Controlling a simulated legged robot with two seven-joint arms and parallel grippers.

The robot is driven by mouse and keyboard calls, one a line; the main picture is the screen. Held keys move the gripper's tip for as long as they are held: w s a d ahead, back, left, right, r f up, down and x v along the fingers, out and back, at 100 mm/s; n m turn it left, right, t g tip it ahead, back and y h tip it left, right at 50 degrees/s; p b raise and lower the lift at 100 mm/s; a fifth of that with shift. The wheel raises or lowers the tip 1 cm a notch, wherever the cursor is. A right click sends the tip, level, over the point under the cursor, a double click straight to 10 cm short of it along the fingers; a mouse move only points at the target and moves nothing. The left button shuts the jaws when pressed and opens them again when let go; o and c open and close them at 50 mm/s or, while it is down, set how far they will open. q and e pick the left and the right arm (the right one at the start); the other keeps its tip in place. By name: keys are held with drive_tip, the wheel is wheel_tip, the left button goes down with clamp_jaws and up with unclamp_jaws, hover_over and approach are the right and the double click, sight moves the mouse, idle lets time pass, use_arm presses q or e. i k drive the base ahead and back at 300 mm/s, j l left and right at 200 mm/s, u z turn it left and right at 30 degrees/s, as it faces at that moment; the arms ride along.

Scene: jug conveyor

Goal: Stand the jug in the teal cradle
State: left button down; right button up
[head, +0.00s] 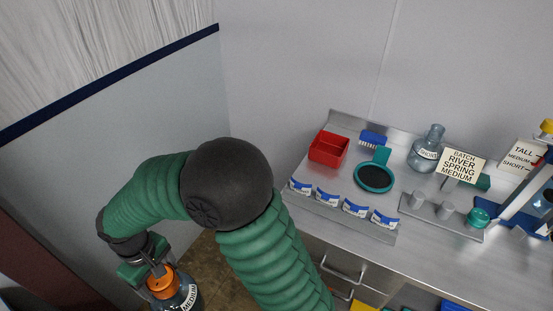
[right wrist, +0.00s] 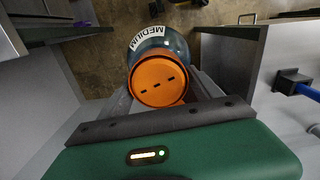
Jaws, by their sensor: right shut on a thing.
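My right gripper (head: 158,271) is at the lower left of the head view, low beside the grey wall and away from the bench. It is shut on a clear bluish jug (head: 189,293) with an orange cap and a label reading MEDIUM. In the right wrist view the jug (right wrist: 160,44) sits between the fingers, cap toward the camera. A teal round holder with a dark inside (head: 374,178), apparently the cradle, is empty on the bench. My left gripper is not in view.

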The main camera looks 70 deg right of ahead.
sight(374, 177)
drive_tip(key=z, duration=0.45)
drive_tip(key=i+z, duration=0.1)
drive_tip(key=z, duration=0.35)
drive_tip(key=j+z, duration=0.1)
drive_tip(key=z, duration=0.35)
drive_tip(key=i+j+z, duration=0.1)
drive_tip(key=z, duration=0.35)
